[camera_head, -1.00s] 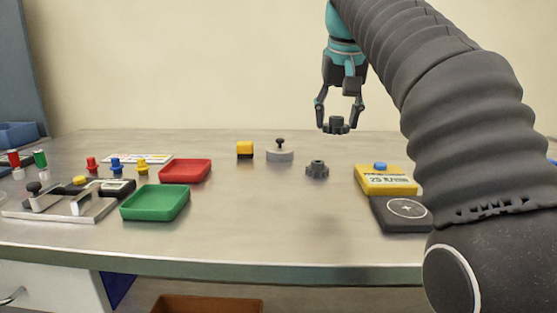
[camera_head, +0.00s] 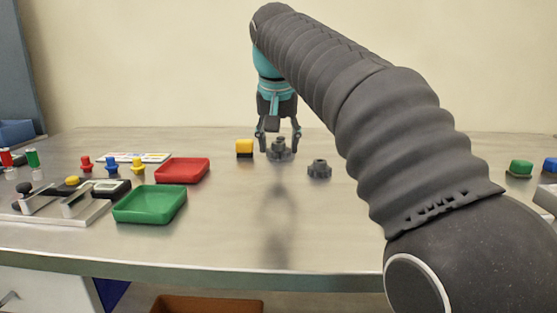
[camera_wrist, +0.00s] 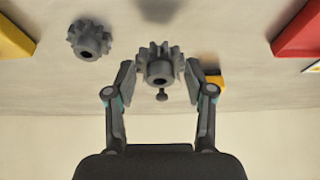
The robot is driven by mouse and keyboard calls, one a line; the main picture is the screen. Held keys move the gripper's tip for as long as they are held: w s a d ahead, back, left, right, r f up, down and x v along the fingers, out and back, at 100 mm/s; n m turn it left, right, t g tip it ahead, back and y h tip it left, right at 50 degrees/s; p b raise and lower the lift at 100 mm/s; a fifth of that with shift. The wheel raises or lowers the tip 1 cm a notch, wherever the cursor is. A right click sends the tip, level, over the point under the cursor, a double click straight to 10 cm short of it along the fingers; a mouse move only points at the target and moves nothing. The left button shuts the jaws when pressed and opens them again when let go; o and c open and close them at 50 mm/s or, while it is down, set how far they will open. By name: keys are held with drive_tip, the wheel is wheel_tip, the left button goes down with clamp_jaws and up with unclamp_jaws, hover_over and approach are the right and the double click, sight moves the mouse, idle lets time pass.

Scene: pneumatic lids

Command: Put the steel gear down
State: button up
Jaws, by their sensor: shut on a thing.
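My gripper (camera_head: 279,147) is shut on a dark grey steel gear (camera_head: 279,153), and the fingers point down at the back middle of the table. In the wrist view the held gear (camera_wrist: 160,66) sits between the two fingertips (camera_wrist: 161,75). A round grey piece with a black knob stands at this place; my gripper and the held gear mostly hide it, and its knob (camera_wrist: 162,96) shows past the gear in the wrist view. I cannot tell whether the held gear touches anything below. A second, similar gear (camera_head: 319,169) lies on the table to the right.
A yellow block (camera_head: 244,147) stands close to the left of my gripper. A red tray (camera_head: 183,171) and a green tray (camera_head: 150,205) lie farther left, near a metal fixture (camera_head: 65,205). The front middle of the table (camera_head: 240,235) is bare.

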sight(278, 152)
drive_tip(key=shift+f+b, duration=0.5)
drive_tip(key=shift+f, duration=1.45)
drive_tip(key=shift+f, duration=0.1)
drive_tip(key=o, duration=1.5)
drive_tip(key=p+v, duration=0.1)
drive_tip(key=v, duration=1.1)
